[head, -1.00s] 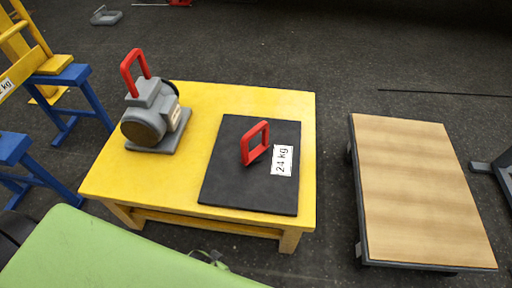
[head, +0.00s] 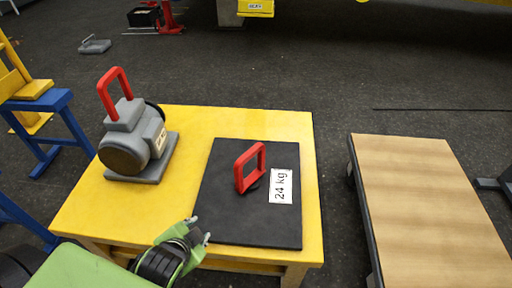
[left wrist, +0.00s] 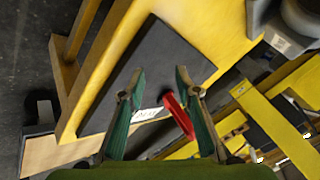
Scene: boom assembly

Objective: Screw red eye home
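The plate lies flat on a yellow table (head: 190,125). The eye's foot touches or nearly touches the plate; how deep it sits cannot be told. A second red eye (head: 115,92) tops a grey motor (head: 137,140) at the table's left. My left gripper (head: 199,230) is open and empty at the plate's near left corner, short of the eye. In the left wrist view the eye (left wrist: 178,115) shows beyond the open fingers (left wrist: 159,78). My right gripper is out of view.
A wood-topped low platform (head: 430,200) stands to the right, across a floor gap. Blue and yellow trestles (head: 50,110) stand at the left. Yellow structures (head: 256,8) are at the far back. The table's right strip is clear.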

